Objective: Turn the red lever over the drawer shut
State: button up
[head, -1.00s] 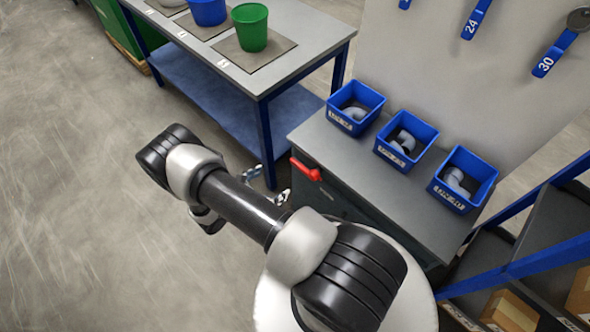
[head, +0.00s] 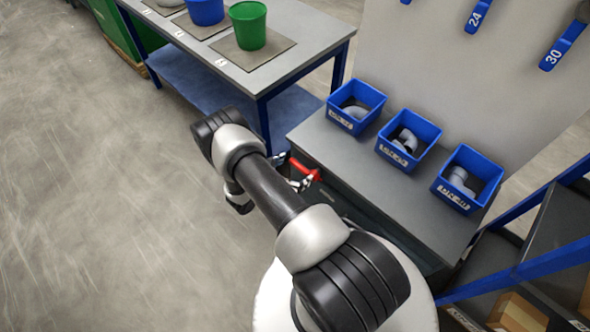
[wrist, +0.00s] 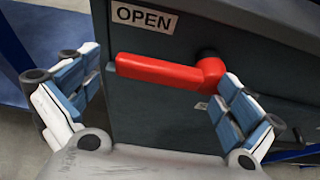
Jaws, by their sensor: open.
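The red lever (wrist: 165,70) lies across the wrist view, nearly level, its free end pointing left and its pivot at the right. A white OPEN label (wrist: 143,17) is above its free end. My gripper (wrist: 158,68) is open, with one finger left of the lever's free end and the other by its pivot end. I cannot tell whether either finger touches it. The lever also shows in the head view (head: 308,171), partly hidden by the fingers, on the grey cabinet's (head: 370,220) front. The drawer's outline is hard to make out.
Blue bins (head: 408,138) with grey pipe fittings stand on the cabinet top. A workbench (head: 290,50) with blue legs and buckets is close behind on the left. A blue-framed shelf (head: 520,268) stands at right. The floor at left is clear.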

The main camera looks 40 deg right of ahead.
jog(key=shift+c, duration=0.5)
jog(key=shift+w+a+r, duration=0.1)
jog(key=shift+w, duration=0.05)
jog(key=c, duration=1.3)
